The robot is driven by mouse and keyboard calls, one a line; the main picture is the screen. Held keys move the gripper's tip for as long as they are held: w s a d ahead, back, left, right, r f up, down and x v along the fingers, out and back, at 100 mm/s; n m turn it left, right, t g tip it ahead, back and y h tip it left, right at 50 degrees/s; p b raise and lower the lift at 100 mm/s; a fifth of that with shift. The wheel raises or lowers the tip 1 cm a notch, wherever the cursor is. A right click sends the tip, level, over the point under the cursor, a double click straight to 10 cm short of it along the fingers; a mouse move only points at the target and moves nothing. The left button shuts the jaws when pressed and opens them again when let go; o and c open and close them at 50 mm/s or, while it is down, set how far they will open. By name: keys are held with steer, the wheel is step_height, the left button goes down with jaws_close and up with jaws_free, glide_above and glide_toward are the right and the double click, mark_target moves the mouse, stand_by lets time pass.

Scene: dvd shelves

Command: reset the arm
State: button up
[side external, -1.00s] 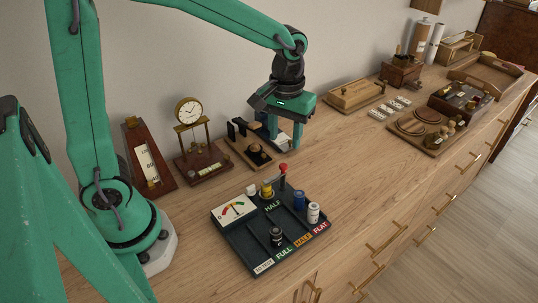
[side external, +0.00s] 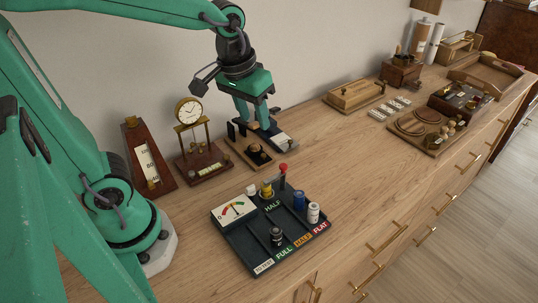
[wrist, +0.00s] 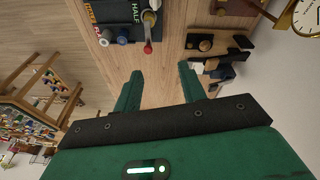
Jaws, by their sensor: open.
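My gripper (side external: 255,118) is green with dark joints. In the side external view it hangs above the dark wooden stand (side external: 251,153) near the back of the counter. In the wrist view my gripper (wrist: 160,78) shows its two green fingers spread apart with nothing between them. Bare wood counter lies below the fingers, and the stand (wrist: 206,44) is just beyond the right finger. Whether the fingertips touch anything on the stand cannot be told from the side view.
A dark tray (side external: 245,243) with battery-like cylinders, a gauge and a red-knobbed lever stands in front. A wooden box (side external: 354,95) is right. Counter between is clear.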

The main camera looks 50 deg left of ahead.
steer(key=s+a+r+m+t, duration=0.2)
steer(key=s+t, duration=0.1)
steer(key=s, duration=0.5)
steer(key=shift+a+m, duration=0.3)
steer(key=shift+w+r, duration=0.1)
steer(key=shift+r, duration=0.05)
stand_by(0.3)
